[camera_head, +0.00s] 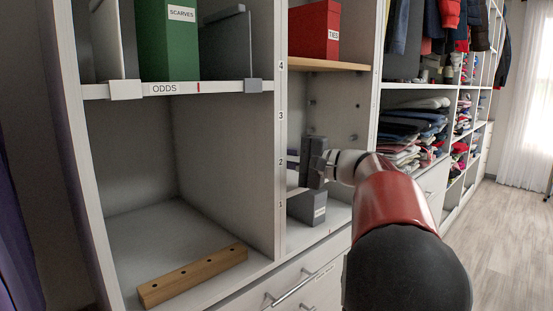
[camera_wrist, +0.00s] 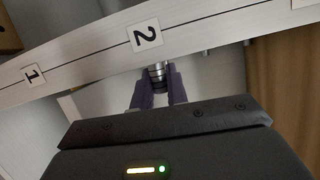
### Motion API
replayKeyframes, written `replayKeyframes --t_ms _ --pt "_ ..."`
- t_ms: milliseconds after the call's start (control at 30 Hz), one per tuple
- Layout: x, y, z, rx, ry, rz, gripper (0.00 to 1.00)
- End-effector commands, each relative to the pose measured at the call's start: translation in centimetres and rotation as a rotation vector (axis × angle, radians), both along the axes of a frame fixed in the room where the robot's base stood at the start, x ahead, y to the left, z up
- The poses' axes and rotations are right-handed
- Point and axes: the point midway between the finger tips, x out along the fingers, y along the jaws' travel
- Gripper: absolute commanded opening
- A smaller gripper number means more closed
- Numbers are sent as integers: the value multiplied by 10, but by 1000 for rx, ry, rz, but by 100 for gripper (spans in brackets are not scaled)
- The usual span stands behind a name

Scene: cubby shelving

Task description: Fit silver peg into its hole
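The silver peg (camera_wrist: 158,75) shows in the wrist view between the two purple fingers of my gripper (camera_wrist: 157,88), which looks shut on it. The peg's far end meets or comes very near the inner side of the white upright (camera_wrist: 100,60), close to the label 2 (camera_wrist: 145,34). Its hole is hidden, and I cannot tell whether the tip is inside it. In the head view my gripper (camera_head: 300,166) points left toward the numbered upright (camera_head: 280,140), level with label 2. The peg is not clear there.
A wooden shelf (camera_head: 325,64) with a red box (camera_head: 314,30) lies above my gripper. A grey box (camera_head: 308,206) stands below it. Small metal fittings (camera_head: 353,137) show in the same compartment. A wooden block with holes (camera_head: 195,274) lies in the left cubby.

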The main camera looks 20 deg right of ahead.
Motion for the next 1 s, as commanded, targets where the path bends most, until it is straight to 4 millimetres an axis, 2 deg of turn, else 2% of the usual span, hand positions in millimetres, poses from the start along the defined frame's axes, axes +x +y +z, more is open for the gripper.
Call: replayKeyframes --t_ms 67,367,1000 --pt "0 0 0 0 0 0 0" --pt "1 -2 0 -1 1 0 0" --pt "9 -26 -1 0 1 0 0"
